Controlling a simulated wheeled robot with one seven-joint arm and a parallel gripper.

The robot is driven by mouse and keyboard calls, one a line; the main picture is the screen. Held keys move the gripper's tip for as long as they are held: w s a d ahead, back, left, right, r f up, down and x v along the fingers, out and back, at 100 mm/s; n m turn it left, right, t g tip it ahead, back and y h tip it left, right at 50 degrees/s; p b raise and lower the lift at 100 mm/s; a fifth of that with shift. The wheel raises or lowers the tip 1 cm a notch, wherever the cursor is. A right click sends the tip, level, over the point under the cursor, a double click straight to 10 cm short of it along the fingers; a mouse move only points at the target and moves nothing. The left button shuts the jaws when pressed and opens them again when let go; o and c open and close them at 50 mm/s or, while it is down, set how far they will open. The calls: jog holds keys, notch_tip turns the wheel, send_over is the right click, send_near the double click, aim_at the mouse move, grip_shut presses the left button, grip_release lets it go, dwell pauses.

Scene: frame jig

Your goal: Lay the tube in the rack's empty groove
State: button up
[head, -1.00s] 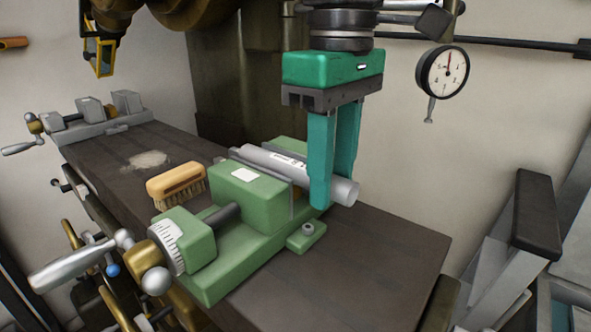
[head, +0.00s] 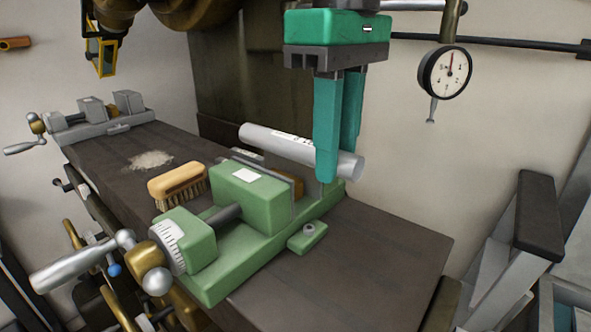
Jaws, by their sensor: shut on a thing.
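My gripper (head: 338,175), with teal fingers, is shut on a grey tube (head: 285,143) near the tube's right end. The tube has a white label and is held just above the jaws of a green vise (head: 250,190), tilted a little down to the right in the picture. A small gap shows between the tube and the vise's jaw plate. The far finger is partly hidden behind the near one. No rack with a groove can be made out in this view.
A wooden brush (head: 176,182) lies left of the vise, near a pale pile of dust (head: 150,160). A grey vise (head: 98,117) stands at the table's far left end. A dial gauge (head: 445,73) hangs right of my gripper. The table's right end (head: 390,255) is clear.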

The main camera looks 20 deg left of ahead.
jog(key=shift+r, duration=2.85)
jog(key=shift+s, duration=0.1)
